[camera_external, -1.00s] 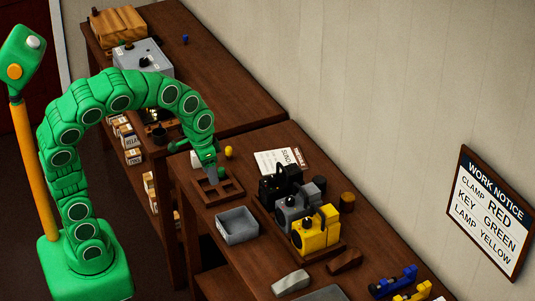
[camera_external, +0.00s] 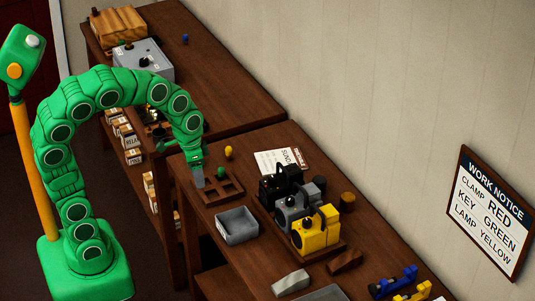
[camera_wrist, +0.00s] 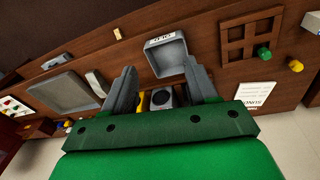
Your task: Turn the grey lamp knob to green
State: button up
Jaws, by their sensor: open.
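The grey lamp (camera_external: 289,211) stands between a black lamp (camera_external: 272,190) and a yellow lamp (camera_external: 318,236) in a row on the near bench. Its knob is too small to make out. In the wrist view a grey body with a dark round face, apparently the grey lamp (camera_wrist: 162,97), shows beyond my fingers, partly hidden. My gripper (camera_external: 198,182) is open and empty, left of the lamps, by the left edge of a wooden compartment frame (camera_external: 232,194). Its spread fingers also show in the wrist view (camera_wrist: 160,70).
A grey bin (camera_external: 237,226) lies between my gripper and the yellow lamp. Green (camera_external: 221,173) and yellow (camera_external: 228,152) knob-like pieces sit at the frame. A paper (camera_external: 275,161) lies behind. The wall notice (camera_external: 490,212) reads clamp red, key green, lamp yellow.

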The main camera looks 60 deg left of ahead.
aim_at(289, 198)
jog(key=w+d+f+m+t, duration=0.15)
jog(key=w+d, duration=0.25)
jog(key=w, duration=0.7)
jog(key=w+d+f+m+t, duration=0.1)
jog(key=w+d+f+t, duration=0.3)
jog(key=w, duration=0.8)
jog(key=shift+w+d+f+g, duration=0.25)
jog(key=shift+w+f+g, duration=0.2)
jog(key=shift+f, duration=0.55)
jog(key=shift+w+d+f+g, duration=0.3)
jog(key=shift+w+f, duration=0.1)
jog(key=shift+f, duration=0.6)
jog(key=shift+w+d+f+g, duration=0.25)
jog(key=shift+w+f+g, duration=0.2)
jog(key=shift+f, duration=0.55)
jog(key=shift+c, duration=0.3)
jog(key=shift+n, duration=0.25)
jog(key=c, duration=1)
